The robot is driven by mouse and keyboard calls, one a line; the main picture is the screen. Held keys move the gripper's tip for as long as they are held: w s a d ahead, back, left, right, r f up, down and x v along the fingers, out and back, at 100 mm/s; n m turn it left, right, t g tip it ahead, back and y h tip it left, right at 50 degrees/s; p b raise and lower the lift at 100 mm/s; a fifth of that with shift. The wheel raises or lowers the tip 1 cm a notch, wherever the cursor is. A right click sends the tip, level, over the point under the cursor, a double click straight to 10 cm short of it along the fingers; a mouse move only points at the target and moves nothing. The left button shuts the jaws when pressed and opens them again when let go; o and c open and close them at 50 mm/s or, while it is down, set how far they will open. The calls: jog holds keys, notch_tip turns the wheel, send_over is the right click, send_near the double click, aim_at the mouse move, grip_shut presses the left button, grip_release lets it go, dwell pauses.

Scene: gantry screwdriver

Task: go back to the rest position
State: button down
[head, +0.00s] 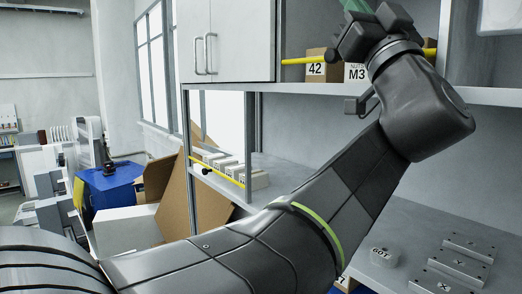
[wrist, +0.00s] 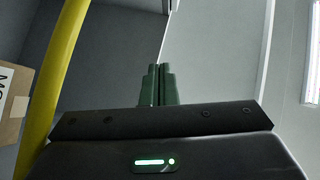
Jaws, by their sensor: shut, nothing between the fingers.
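My gripper (head: 358,8) is raised high at the upper right of the head view, in front of the upper shelf. Its green fingers also show in the wrist view (wrist: 160,84), where they are together with nothing between them. In the head view the fingertips are partly cut off by the top edge. My arm reaches across the head view from the lower left up to the shelf.
A yellow bar (head: 303,61) runs along the upper shelf, before boxes marked 42 (head: 316,69) and M3 (head: 355,73). The bar (wrist: 52,85) is close at left in the wrist view. Metal blocks (head: 468,246) lie on the lower right worktop (head: 408,219). An open cardboard box (head: 176,205) stands left.

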jog(key=b+v, duration=0.3)
jog(key=v, duration=0.7)
jog(key=w+a+r+p, duration=0.2)
jog(key=w+r+p, duration=0.3)
jog(key=r, duration=0.5)
jog(key=w+a+r+p, duration=0.1)
jog(key=w+r+p, duration=0.3)
jog(key=r+p, duration=0.5)
jog(key=b+v, duration=0.6)
jog(key=v, duration=0.3)
jog(key=shift+s, duration=0.45)
jog(key=shift+r, duration=0.2)
